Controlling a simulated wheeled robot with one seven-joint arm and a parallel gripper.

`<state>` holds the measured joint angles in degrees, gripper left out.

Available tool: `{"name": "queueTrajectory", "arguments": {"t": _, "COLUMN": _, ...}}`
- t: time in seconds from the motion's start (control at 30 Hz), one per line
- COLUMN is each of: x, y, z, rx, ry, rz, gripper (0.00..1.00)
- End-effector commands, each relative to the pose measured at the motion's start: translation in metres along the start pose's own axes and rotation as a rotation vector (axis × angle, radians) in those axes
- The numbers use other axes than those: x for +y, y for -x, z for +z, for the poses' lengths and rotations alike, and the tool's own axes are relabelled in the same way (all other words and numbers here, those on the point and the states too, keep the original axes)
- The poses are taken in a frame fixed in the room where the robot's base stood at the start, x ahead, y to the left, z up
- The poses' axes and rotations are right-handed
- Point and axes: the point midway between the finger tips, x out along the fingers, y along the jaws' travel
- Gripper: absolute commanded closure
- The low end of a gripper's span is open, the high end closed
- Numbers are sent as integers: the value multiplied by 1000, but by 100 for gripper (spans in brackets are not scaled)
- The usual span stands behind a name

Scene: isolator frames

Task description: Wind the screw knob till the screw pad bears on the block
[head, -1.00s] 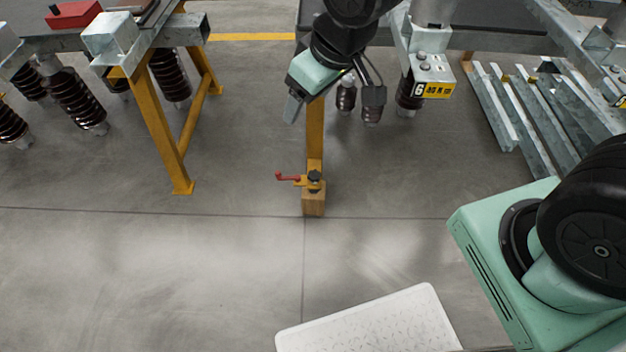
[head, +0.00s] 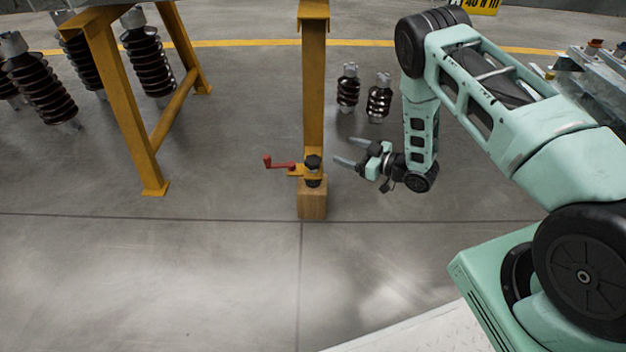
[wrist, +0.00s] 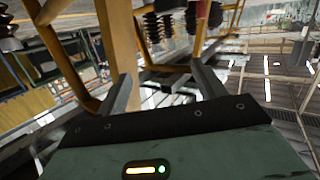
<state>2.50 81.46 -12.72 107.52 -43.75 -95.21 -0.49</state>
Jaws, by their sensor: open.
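A black screw knob (head: 313,162) sits on a small yellow bracket at the foot of a yellow post. A wooden block (head: 312,205) stands on the floor just below it. The screw pad is a small dark part between knob and block; I cannot tell whether it touches the block. In the wrist view my gripper (wrist: 162,82) shows both fingers spread; I cannot make out the knob there.
The yellow post (head: 313,85) rises above the bracket. Two brown insulators (head: 348,90) stand on the floor behind my gripper. A yellow trestle (head: 135,110) with more insulators is at the left. The floor in front of the block is clear.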

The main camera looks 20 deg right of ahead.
Motion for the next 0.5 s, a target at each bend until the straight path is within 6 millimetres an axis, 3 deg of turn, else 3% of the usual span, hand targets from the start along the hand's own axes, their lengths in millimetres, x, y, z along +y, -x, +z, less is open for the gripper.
{"name": "queueTrajectory", "arguments": {"t": 0.03, "x": -4, "y": 9, "z": 41, "rx": 32, "ry": -12, "rz": -17, "gripper": 31}}
{"name": "queueTrajectory", "arguments": {"t": 0.2, "x": -14, "y": 38, "z": 84, "rx": 135, "ry": -43, "rz": -64, "gripper": 31}}
{"name": "queueTrajectory", "arguments": {"t": 0.37, "x": -18, "y": 47, "z": 92, "rx": 172, "ry": -55, "rz": -81, "gripper": 31}}
{"name": "queueTrajectory", "arguments": {"t": 0.5, "x": -19, "y": 34, "z": 89, "rx": 177, "ry": -55, "rz": -83, "gripper": 31}}
